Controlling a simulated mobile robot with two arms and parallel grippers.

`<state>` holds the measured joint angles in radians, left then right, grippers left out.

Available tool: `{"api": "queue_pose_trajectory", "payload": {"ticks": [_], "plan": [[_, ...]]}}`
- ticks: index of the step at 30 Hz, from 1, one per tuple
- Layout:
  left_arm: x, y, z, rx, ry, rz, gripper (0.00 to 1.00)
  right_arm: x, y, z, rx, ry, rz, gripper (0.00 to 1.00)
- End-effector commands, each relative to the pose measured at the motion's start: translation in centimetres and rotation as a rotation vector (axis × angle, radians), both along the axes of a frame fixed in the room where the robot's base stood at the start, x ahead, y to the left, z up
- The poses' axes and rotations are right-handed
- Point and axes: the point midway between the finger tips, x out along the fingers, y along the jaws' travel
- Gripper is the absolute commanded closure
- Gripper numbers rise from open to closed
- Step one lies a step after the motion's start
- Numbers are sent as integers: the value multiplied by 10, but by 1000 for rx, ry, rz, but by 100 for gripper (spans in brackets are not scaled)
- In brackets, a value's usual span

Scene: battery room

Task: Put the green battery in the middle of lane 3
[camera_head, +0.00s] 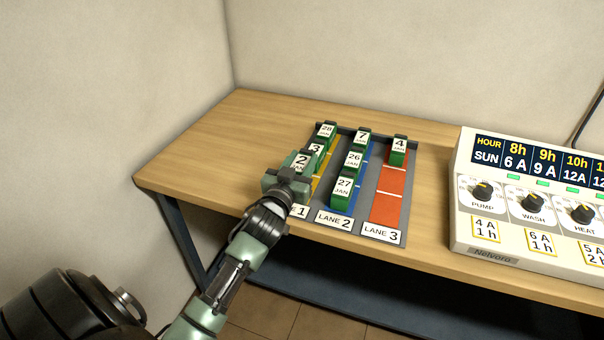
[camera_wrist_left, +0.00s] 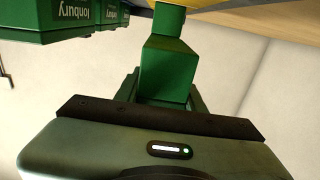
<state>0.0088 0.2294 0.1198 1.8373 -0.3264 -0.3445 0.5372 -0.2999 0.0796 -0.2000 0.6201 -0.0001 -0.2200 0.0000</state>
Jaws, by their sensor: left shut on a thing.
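My left gripper (camera_head: 287,181) is over the front of lane 1 and is shut on a green battery (camera_head: 302,161) with a label reading 2. This battery also fills the space between the fingers in the left wrist view (camera_wrist_left: 166,72). It seems raised a little above the rack, but its underside is hidden. Lane 3 (camera_head: 384,210) is red, at the right of the rack. One green battery marked 4 JAN (camera_head: 398,150) stands at its back end. The middle and front of lane 3 are bare. My right gripper is not in view.
Lane 1 holds batteries marked 28 (camera_head: 326,131) and 3 (camera_head: 314,149) behind the gripper. Blue lane 2 (camera_head: 367,181) is filled with batteries marked 7, 26 and 27 (camera_head: 343,193), between the gripper and lane 3. A white control panel (camera_head: 459,206) stands right of the rack.

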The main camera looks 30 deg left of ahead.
Motion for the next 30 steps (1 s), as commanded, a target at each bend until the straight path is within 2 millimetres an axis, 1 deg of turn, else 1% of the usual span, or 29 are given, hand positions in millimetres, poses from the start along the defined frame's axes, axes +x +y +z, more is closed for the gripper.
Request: {"api": "queue_pose_trajectory", "payload": {"ticks": [2,4,9,18,22,23,24,25,30], "plan": [[0,0,-6,1,-4,0,100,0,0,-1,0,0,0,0],[0,-1,-17,-1,-1,-1,100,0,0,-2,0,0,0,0],[0,0,-35,-1,-2,0,100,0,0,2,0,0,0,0],[0,0,-37,2,-6,-2,100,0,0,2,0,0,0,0],[0,-1,-41,2,-5,-2,100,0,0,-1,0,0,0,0],[0,0,-42,1,1,-1,53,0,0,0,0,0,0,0],[0,0,-42,1,1,-1,42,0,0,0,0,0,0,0],[0,0,-42,1,1,-1,39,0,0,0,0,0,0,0],[0,0,-42,1,1,-1,39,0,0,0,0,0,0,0]]}}
